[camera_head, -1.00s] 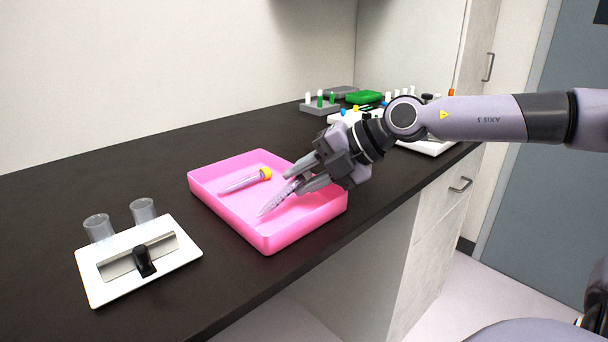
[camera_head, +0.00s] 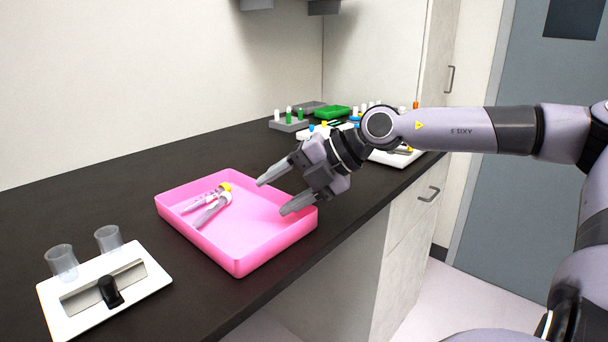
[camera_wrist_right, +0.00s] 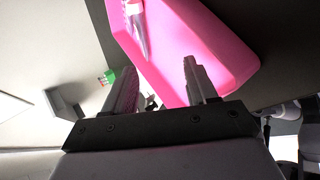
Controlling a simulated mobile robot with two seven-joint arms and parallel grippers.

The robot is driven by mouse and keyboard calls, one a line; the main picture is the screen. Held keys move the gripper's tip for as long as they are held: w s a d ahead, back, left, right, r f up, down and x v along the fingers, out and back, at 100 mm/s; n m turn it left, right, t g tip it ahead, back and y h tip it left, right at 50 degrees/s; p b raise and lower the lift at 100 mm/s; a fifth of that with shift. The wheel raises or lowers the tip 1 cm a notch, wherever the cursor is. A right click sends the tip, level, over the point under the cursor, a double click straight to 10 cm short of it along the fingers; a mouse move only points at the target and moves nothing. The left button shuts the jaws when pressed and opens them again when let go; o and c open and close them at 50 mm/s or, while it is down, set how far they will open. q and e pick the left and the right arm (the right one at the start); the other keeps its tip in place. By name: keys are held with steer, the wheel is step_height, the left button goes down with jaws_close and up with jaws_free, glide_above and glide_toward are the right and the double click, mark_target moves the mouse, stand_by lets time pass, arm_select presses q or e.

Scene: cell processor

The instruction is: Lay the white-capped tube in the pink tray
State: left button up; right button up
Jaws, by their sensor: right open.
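The pink tray (camera_head: 240,262) stands on the dark counter, and it also fills much of the right wrist view (camera_wrist_right: 190,50). Two clear tubes lie in its left part, close together. One is the yellow-capped tube (camera_head: 226,187). The other, the white-capped tube (camera_head: 211,210), lies just in front of it; I cannot tell if they touch. A tube with a pale cap shows at the top of the right wrist view (camera_wrist_right: 138,30). My right gripper (camera_head: 272,196) is open and empty above the tray's right part, apart from both tubes. My left gripper is not in view.
A white holder (camera_head: 105,298) with two clear cups and a black knob stands at the front left. Racks with green and white caps (camera_head: 289,122) and a green tray (camera_head: 332,112) stand at the back.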

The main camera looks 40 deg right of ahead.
steer(key=shift+v, duration=2.55)
steer(key=shift+s, duration=0.1)
